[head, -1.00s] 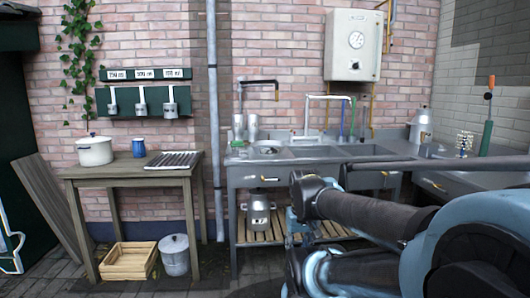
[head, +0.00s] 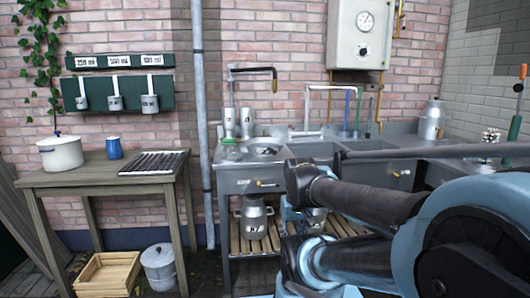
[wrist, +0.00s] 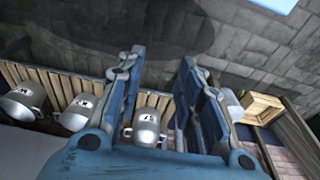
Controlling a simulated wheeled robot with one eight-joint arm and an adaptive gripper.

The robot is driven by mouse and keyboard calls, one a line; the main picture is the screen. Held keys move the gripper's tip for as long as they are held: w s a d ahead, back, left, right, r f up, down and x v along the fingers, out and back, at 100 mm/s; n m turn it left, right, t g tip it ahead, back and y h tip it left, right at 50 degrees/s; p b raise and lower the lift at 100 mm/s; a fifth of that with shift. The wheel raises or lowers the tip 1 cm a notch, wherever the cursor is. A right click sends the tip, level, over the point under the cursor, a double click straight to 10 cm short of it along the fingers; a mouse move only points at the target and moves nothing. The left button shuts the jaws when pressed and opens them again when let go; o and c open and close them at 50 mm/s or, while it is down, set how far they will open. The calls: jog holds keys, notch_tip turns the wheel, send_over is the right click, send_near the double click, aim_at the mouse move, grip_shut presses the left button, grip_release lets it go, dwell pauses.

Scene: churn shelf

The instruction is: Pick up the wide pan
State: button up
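No thing in view is clearly marked as the wide pan. A white lidded pot (head: 60,153) stands upright on the wooden table at the left of the head view. A grey lidded pot (head: 159,266) stands on the floor below; it shows partly hidden behind a finger in the wrist view (wrist: 233,104). My gripper (wrist: 162,58) is open and empty in the wrist view, its two blue fingers apart. It is well away from both pots. In the head view my arm largely hides it, in front of the sink unit.
A wooden crate (head: 108,273) sits beside the grey pot. The table (head: 110,176) also holds a blue mug (head: 114,147) and a dark rack (head: 154,163). The sink unit (head: 240,183) has churns (head: 254,217) on its slatted lower shelf. Measuring cups hang on the wall.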

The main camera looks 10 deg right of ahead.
jog(key=shift+o, duration=0.8)
jog(key=shift+s+r, duration=0.25)
jog(key=w+a+r+m+t+y, duration=0.1)
jog(key=w+r+m+y, duration=0.1)
jog(key=w+r+y, duration=0.5)
jog(key=w+a+r+m, duration=0.15)
jog(key=w+r, duration=0.35)
jog(key=w, duration=0.7)
jog(key=w+d+r+m+t+y, duration=0.2)
jog(key=w+d+r+t+y, duration=0.15)
jog(key=w+d, duration=0.55)
jog(key=w+d+r+m+t+y, duration=0.1)
jog(key=w+d+r+t+y, duration=0.2)
jog(key=w+d, duration=0.6)
jog(key=shift+g+h, duration=0.25)
jog(key=shift+g, duration=0.4)
jog(key=x, duration=1.5)
jog(key=shift+a+f, duration=0.1)
jog(key=shift+a, duration=0.4)
